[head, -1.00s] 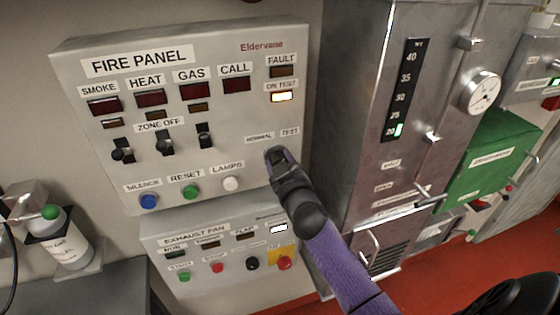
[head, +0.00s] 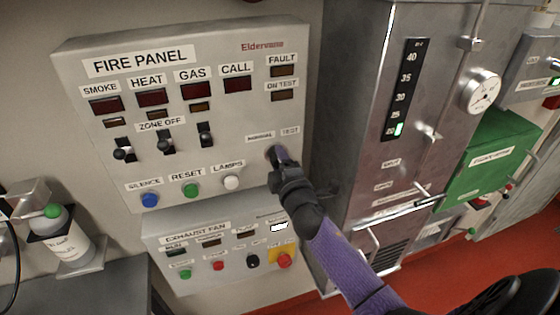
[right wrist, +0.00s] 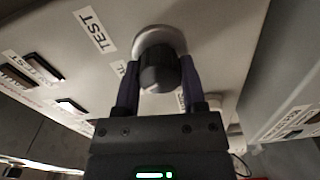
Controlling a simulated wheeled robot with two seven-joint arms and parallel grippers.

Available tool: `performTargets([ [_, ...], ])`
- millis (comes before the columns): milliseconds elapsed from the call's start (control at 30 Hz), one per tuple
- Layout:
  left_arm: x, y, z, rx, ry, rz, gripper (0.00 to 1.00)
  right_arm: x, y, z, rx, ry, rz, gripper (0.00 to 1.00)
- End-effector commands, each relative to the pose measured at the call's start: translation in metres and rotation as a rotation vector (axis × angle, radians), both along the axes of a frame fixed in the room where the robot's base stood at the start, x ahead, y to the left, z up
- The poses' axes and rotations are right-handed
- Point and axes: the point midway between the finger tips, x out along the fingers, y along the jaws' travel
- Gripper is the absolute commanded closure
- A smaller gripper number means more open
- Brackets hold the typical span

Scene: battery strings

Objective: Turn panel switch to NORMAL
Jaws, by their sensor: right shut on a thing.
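The grey fire panel (head: 220,60) hangs on the wall, with NORMAL (head: 260,138) and TEST (head: 290,131) labels at its lower right. The panel switch is a dark round knob on a pale round base (right wrist: 160,72), seen in the right wrist view. My right gripper (head: 279,155) covers it in the head view. In the right wrist view the fingers of my right gripper (right wrist: 158,85) are on both sides of the knob, shut on it. The ON TEST lamp (head: 282,96) is dark. The knob's pointer direction cannot be made out. My left gripper is not in view.
Zone-off toggles (head: 165,142) and the blue, green and white buttons (head: 190,190) sit left of my right gripper. The exhaust fan panel (head: 160,235) is just below. A steel cabinet (head: 350,150) stands close on the right.

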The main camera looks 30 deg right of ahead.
Motion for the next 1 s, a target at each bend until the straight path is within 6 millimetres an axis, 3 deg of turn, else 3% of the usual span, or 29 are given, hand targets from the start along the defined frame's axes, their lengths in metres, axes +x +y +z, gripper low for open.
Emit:
performTargets([
  [500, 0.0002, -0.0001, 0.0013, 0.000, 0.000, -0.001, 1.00, -0.0001, 0.0003, -0.0015, -0.289, 0.071, 0.001, 1.00],
  [1000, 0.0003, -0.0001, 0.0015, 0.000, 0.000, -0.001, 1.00, -0.0003, 0.0002, -0.0020, -0.337, 0.084, 0.000, 1.00],
])
